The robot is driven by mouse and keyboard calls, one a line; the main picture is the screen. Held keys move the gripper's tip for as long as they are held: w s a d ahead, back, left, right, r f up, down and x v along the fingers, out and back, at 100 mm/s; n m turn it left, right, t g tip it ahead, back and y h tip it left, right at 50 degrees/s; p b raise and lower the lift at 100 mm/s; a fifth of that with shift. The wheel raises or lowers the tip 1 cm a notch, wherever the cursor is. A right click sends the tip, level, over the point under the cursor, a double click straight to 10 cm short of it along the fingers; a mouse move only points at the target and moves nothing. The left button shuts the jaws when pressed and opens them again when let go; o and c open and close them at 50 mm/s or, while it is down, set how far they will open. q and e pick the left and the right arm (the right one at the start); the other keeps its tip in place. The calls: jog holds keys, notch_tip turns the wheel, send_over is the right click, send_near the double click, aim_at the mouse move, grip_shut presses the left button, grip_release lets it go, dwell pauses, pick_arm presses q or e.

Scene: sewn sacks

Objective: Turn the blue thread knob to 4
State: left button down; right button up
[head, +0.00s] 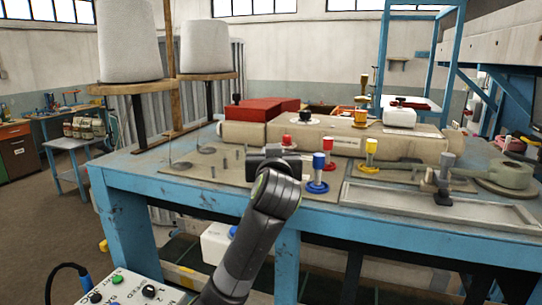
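The blue thread knob (318,187) stands upright on the blue table, with a blue top, a pale stem and a wide blue base. Any number or pointer on it is too small to read. One dark arm, which I take for my left, rises from the bottom of the head view. Its gripper (272,157) is over the tabletop just left of the blue knob, apparently apart from it. The wrist hides the fingertips, so I cannot tell whether they are open or shut. My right gripper is not in view.
A yellow knob (371,155) and a grey knob (444,180) stand to the right; a red knob (286,140) is behind my gripper. A long beige machine body (345,138) lies behind. White thread cones (207,46) stand at left. A button panel (125,292) is at lower left.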

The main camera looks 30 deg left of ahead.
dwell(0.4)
pick_arm(q)
jog(key=c, duration=1.6)
grip_release()
jog(key=o, duration=0.4)
jog(key=shift+w, duration=0.1)
jog(key=shift+c, duration=0.2)
jog(key=b+v, duration=0.7)
jog(key=v, duration=1)
jog(key=shift+d, duration=0.2)
